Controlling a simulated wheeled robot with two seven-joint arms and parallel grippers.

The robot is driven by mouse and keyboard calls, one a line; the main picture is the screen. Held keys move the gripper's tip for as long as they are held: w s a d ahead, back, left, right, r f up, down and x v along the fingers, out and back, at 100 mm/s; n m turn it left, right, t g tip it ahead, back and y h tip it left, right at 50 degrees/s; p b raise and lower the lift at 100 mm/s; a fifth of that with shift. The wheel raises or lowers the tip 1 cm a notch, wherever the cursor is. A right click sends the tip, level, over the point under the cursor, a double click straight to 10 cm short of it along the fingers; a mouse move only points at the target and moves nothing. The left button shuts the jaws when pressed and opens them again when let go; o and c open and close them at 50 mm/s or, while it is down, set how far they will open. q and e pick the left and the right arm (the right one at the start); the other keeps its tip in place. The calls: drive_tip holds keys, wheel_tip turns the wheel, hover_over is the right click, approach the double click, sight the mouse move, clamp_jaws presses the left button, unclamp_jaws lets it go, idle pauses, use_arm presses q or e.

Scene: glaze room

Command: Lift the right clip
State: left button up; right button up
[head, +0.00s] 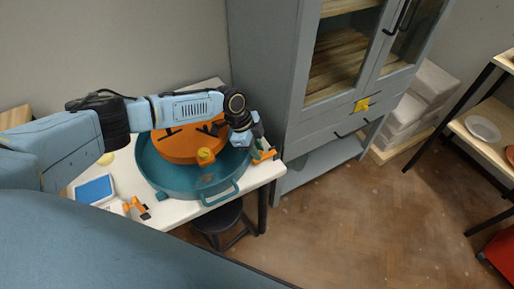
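The right clip (265,155) is a small orange piece at the right rim of a round teal pan (228,186). My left arm reaches across the pan from the left. Its gripper (256,143) points down just above the right clip, very close to it. The fingers are small and partly hidden, so I cannot tell whether they touch the clip or how far apart they are. My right gripper is out of view.
A blue-screened device (95,189) lies on the white table (255,180). A grey cabinet (270,60) stands close at right. A dark stool (222,222) is below.

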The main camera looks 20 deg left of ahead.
use_arm(q)
clamp_jaws()
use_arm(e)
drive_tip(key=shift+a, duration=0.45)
